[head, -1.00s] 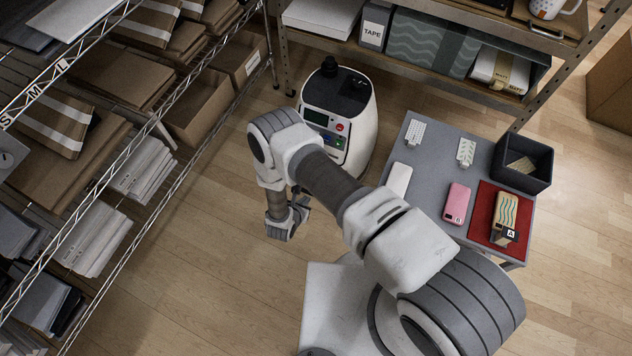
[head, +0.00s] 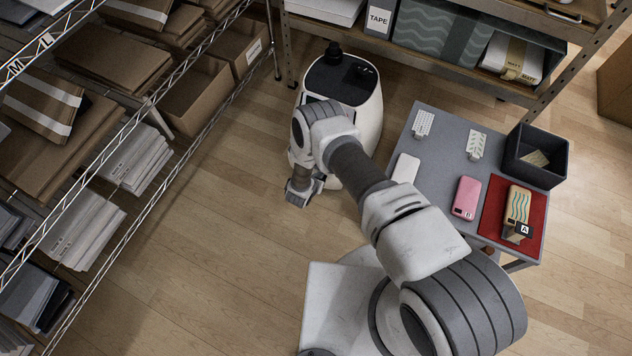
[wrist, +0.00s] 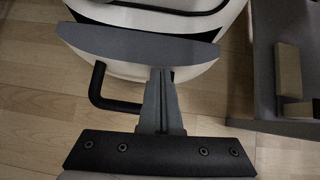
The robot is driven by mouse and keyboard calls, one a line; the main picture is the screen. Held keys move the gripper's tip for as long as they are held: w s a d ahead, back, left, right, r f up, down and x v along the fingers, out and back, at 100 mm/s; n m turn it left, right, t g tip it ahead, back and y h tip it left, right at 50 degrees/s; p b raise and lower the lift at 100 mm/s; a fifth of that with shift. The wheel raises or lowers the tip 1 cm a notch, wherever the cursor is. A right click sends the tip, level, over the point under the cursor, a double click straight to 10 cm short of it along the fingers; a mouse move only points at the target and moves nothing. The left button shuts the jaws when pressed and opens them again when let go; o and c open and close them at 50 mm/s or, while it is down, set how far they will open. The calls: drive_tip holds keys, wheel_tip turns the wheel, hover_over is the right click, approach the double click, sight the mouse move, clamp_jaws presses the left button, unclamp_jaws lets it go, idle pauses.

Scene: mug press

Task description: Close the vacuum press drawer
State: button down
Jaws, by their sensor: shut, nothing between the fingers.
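The vacuum press (head: 366,112) is a white rounded machine with a dark top, standing on the floor by the shelf. Its front panel is mostly hidden behind my arm in the head view. In the wrist view its white body (wrist: 130,14) fills the top. A grey half-moon drawer part (wrist: 110,44) sticks out from it, with a black bar handle (wrist: 97,90) below, partly hidden by my fingers. My gripper (head: 298,192) is low at the machine's front. In the wrist view my gripper (wrist: 160,74) is shut and empty, its tips at the drawer's edge; contact is unclear.
A grey table (head: 436,150) to the right holds phones, a red mat (head: 492,207) and a dark bin (head: 540,180). A wire rack (head: 165,170) of envelopes stands left, and a shelf (head: 420,75) stands behind. Floor between rack and press is clear.

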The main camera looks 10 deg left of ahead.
drive_tip(key=shift+w, duration=0.1)
drive_tip(key=shift+w+d, duration=0.25)
drive_tip(key=shift+w, duration=0.4)
drive_tip(key=shift+w+d, duration=0.2)
drive_tip(key=shift+w, duration=0.4)
drive_tip(key=shift+s+a, duration=0.1)
drive_tip(key=shift+s, duration=0.05)
